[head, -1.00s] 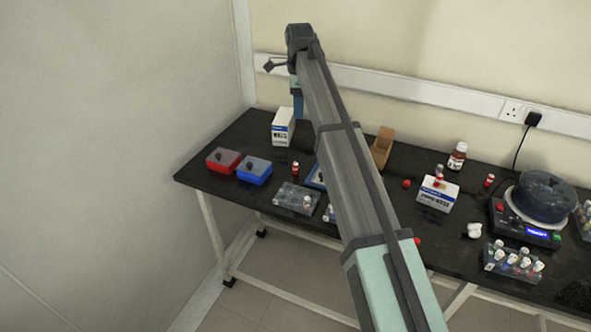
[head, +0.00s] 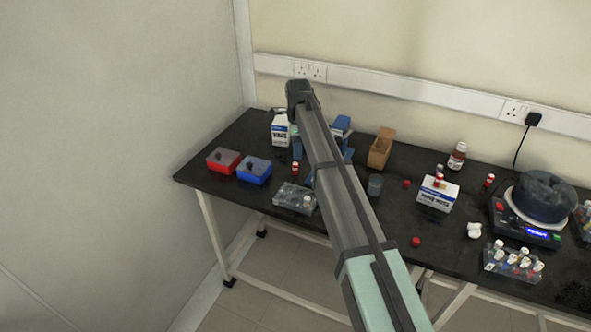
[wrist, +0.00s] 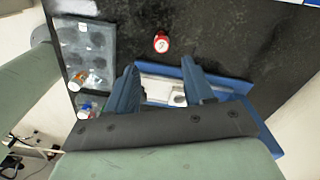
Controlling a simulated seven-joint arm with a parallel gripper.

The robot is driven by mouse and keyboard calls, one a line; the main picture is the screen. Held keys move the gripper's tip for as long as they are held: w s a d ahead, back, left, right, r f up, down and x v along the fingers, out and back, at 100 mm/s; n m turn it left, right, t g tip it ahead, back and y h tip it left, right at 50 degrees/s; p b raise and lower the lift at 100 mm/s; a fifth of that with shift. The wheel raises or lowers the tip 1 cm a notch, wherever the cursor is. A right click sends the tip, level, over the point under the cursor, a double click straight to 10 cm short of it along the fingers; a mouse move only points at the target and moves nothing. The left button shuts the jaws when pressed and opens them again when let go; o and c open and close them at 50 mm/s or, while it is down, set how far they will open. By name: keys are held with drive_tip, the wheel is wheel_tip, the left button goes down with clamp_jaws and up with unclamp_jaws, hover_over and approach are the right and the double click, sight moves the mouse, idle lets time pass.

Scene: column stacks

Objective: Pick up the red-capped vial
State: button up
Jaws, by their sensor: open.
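A red-capped vial (head: 295,168) stands on the black table between the blue box and my arm. In the wrist view a red cap (wrist: 161,43) shows from above, beyond my fingertips, with bare table around it. In the head view my arm hides most of the gripper and the tray.
A clear rack (head: 290,196) holding a few vials is close by. A red box (head: 223,160), a blue box (head: 255,171) and a white carton (head: 280,130) stand around the vial. Another red-capped vial (head: 489,180) and loose red caps (head: 406,184) are farther right.

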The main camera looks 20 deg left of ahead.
sight(296, 164)
drive_tip(key=shift+a+f, duration=0.2)
drive_tip(key=shift+f, duration=1.9)
drive_tip(key=shift+a+f, duration=0.15)
drive_tip(key=shift+f, duration=1.9)
drive_tip(key=shift+c, duration=0.3)
clamp_jaws()
